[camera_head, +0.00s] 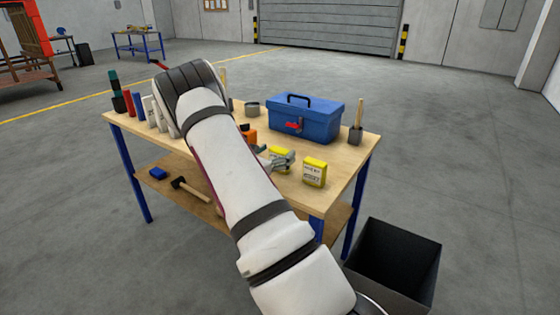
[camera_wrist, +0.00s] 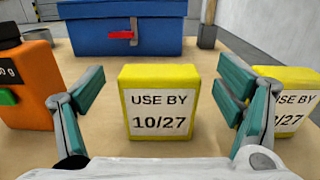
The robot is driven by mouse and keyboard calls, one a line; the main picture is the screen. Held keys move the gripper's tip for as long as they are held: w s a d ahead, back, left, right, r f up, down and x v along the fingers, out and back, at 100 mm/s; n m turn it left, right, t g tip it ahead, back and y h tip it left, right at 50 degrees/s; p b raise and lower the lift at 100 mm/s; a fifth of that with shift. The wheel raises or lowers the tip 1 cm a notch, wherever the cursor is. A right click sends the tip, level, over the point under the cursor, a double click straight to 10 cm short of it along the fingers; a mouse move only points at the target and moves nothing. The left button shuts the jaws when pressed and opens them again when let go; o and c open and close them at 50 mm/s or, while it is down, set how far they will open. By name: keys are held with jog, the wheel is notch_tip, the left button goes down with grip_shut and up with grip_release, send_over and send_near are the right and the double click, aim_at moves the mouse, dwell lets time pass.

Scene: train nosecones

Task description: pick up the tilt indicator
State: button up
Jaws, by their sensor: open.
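No object is plainly marked as a tilt indicator. A yellow block (camera_wrist: 160,100) with a white label reading "USE BY 10/27" stands upright straight ahead in the wrist view. A second, similar yellow block (camera_wrist: 292,103) stands to its right, partly behind my right finger; it also shows in the head view (camera_head: 315,172). My gripper (camera_wrist: 163,80) is open and empty, its teal-padded fingers spread to either side of the nearer block's view. In the head view my gripper (camera_head: 274,158) is low over the bench, partly hiding the first yellow block (camera_head: 281,152).
An orange device (camera_wrist: 28,85) with a green button stands left of my left finger. A blue toolbox (camera_head: 305,119) is behind the blocks. A dark bin (camera_head: 393,262) is on the floor.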

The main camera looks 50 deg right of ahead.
jog(key=shift+w+d, duration=0.1)
jog(key=shift+d, duration=0.9)
jog(key=c, duration=1.2)
jog(key=shift+c, duration=0.2)
jog(key=shift+r, duration=0.1)
